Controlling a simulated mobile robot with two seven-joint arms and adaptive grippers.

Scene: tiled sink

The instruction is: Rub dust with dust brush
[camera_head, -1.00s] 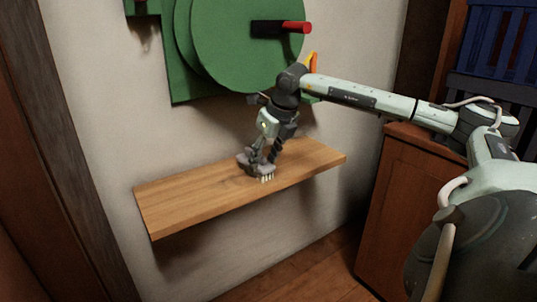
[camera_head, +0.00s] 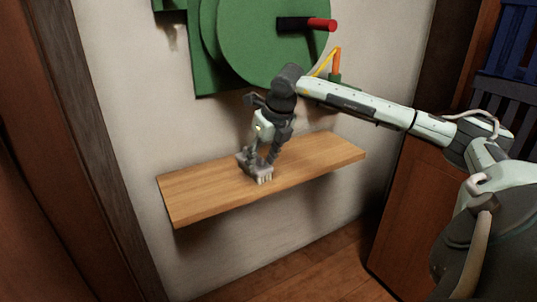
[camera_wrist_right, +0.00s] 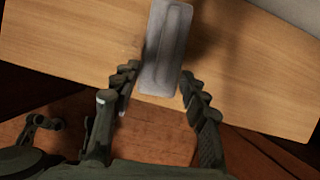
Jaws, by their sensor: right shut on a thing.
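The dust brush is a grey block with pale bristles; in the head view the brush (camera_head: 261,172) is at the middle of the wooden shelf (camera_head: 205,190), bristles down. I cannot tell whether the bristles touch the board. My right gripper (camera_head: 257,155) reaches down from above and is shut on the brush. In the right wrist view the brush's smooth grey back (camera_wrist_right: 168,45) lies between the fingers of my right gripper (camera_wrist_right: 155,95). I see no dust on the shelf. My left gripper is not in view.
A green round wall fixture (camera_head: 270,40) with a red-tipped black handle (camera_head: 310,24) hangs above the shelf. A wooden cabinet (camera_head: 410,215) stands at the right, near my arm. Bare board shows on both sides of the brush.

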